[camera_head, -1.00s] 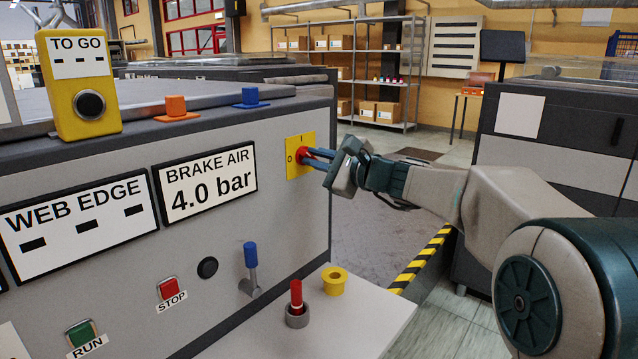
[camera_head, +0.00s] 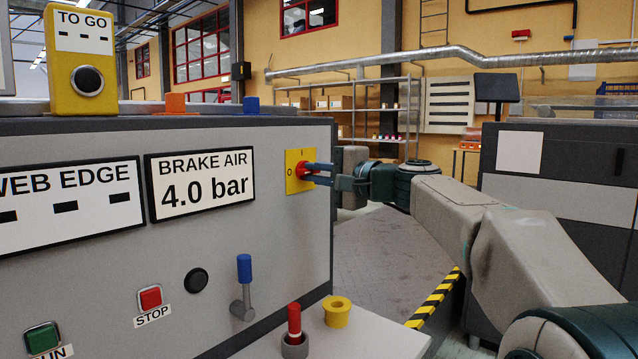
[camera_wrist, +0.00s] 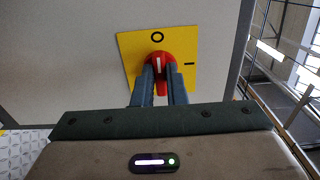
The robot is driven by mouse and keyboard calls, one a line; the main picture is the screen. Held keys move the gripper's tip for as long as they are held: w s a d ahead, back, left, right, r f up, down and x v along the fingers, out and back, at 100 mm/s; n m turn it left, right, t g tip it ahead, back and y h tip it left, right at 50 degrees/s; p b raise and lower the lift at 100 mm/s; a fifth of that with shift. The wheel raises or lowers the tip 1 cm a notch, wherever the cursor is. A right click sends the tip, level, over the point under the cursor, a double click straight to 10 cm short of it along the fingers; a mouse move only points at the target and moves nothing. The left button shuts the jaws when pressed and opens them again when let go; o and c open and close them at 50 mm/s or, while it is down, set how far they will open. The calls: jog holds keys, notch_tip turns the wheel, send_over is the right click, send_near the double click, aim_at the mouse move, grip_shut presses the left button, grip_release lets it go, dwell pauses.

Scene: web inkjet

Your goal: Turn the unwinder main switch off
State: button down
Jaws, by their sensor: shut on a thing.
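The main switch is a red rotary knob (camera_head: 303,170) on a yellow plate (camera_head: 292,184) at the right end of the grey machine front. In the head view the plate's I is at the top and its O at the left. In the wrist view the red knob (camera_wrist: 158,60) has a white mark in line with the O, which is at the top there; the I is at the right. My gripper (camera_head: 310,174) reaches in from the right, its two blue-grey fingers shut on the knob's sides.
Left of the switch are a BRAKE AIR sign (camera_head: 201,184) and STOP button (camera_head: 150,298). A blue-handled lever (camera_head: 244,272) sticks out below. A ledge holds a red peg (camera_head: 294,320) and yellow ring (camera_head: 338,311). A dark cabinet (camera_head: 560,165) stands right.

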jog(key=shift+f, duration=0.1)
dwell(0.4)
jog(key=c, duration=1.5)
grip_release()
jog(key=shift+o, duration=0.2)
jog(key=shift+s, duration=0.1)
jog(key=v, duration=1.3)
jog(key=shift+s+d+p, duration=0.2)
jog(key=shift+d+p, duration=0.05)
jog(key=shift+p, duration=0.15)
jog(key=s+f+n+g+h+p, duration=0.3)
jog(key=s+f+g+h+p, duration=0.3)
jog(key=s+p, duration=0.8)
jog(key=s+d+n+g+h+p, duration=0.1)
jog(key=s+d+n+h+p, duration=0.1)
jog(key=p, duration=0.6)
jog(key=s+d+n+g+h+p, duration=0.1)
jog(key=s+d+n+h+p, duration=0.1)
jog(key=s+d+h+p, duration=0.3)
jog(key=s+f+h+p, duration=0.1)
jog(key=s+p, duration=0.2)
jog(key=shift+s, duration=0.2)
